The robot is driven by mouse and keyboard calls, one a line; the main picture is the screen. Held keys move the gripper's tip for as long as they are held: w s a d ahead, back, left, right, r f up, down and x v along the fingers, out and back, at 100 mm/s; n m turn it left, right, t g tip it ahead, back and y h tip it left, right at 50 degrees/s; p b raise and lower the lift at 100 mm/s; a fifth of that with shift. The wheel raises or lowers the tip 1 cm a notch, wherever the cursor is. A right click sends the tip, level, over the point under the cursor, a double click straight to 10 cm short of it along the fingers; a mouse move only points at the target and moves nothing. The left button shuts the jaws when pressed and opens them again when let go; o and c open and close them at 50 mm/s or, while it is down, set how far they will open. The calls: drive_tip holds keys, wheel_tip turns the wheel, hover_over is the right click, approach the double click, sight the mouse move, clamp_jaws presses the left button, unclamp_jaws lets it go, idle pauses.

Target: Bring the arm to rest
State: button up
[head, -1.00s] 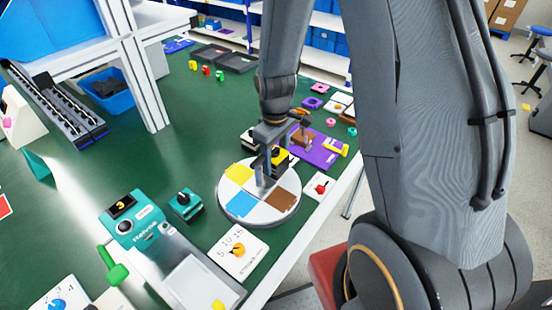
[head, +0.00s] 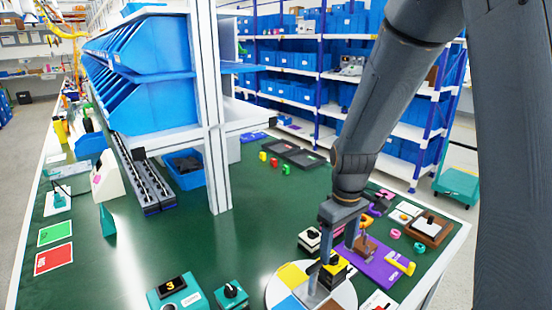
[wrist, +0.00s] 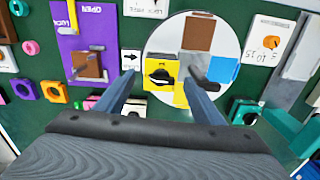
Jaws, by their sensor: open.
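My gripper (head: 338,250) points down beside the round disc (head: 345,292) with coloured sectors, and its jaws are open. In the wrist view, its two fingers (wrist: 158,80) reach apart over the disc (wrist: 228,42). A yellow box with a black knob (wrist: 160,72) shows between and beyond the fingers, near the disc's edge. Nothing is seen held. Whether a finger touches the box cannot be told.
A purple board (head: 378,268) with a brown block lies right of the gripper. A teal box with a display reading 3 (head: 172,292) and a teal knob box (head: 231,295) stand left. A shelf post (head: 217,170) rises behind. Green table between is clear.

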drive_tip(key=s+r+m+t+p, duration=0.2)
drive_tip(key=s+r+m+p, duration=0.4)
drive_tip(key=s+r, duration=0.55)
drive_tip(key=shift+g, duration=0.3)
drive_tip(key=f+b, duration=0.1)
drive_tip(key=f, duration=0.1)
drive_tip(key=f+b, duration=0.1)
drive_tip(key=b, duration=0.1)
drive_tip(key=w+f+b, duration=0.1)
drive_tip(key=f, duration=0.1)
drive_tip(key=shift+a+f+b, duration=0.3)
drive_tip(key=shift+b, duration=0.05)
